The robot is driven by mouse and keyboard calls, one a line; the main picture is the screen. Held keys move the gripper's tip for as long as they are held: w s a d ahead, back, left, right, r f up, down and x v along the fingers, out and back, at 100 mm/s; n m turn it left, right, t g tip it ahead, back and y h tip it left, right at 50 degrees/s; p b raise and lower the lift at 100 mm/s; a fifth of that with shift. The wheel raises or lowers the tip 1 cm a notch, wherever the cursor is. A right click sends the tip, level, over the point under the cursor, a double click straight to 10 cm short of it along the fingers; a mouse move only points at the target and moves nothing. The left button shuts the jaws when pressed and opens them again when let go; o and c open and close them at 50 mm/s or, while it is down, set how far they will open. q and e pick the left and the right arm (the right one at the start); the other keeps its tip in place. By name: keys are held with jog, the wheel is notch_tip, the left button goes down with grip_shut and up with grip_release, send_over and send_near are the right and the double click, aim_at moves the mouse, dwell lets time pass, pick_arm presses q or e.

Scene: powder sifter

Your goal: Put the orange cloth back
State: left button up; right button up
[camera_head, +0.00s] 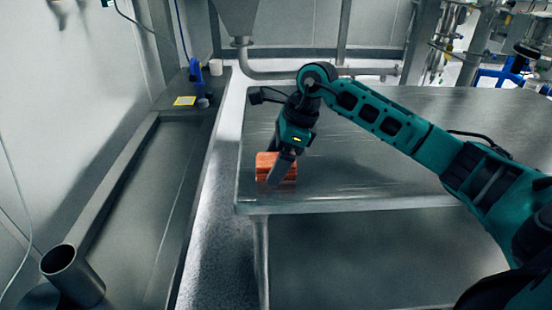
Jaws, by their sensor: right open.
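The orange cloth (265,161) is a small folded stack on the metal table (350,197), close to its left front corner. My right gripper (277,178) points down over the cloth, and a finger covers part of its front. I cannot tell whether the fingers touch the cloth. The gripper is open. My left gripper does not show in this view.
A long metal trough (150,200) runs along the left, with a dark metal cylinder (72,275) at its near end. A blue-handled tool (196,72) and a yellow label (184,101) are at its far end. The table's right side is clear beneath my arm.

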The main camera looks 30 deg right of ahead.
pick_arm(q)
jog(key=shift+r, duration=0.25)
pick_arm(e)
jog(key=shift+r, duration=0.3)
pick_arm(q)
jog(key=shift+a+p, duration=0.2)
jog(key=shift+p, duration=0.35)
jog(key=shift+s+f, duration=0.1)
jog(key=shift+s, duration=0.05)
pick_arm(e)
jog(key=v, duration=1.1)
jog(key=shift+r, duration=0.35)
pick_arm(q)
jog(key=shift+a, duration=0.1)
pick_arm(e)
jog(key=shift+s+d, duration=0.1)
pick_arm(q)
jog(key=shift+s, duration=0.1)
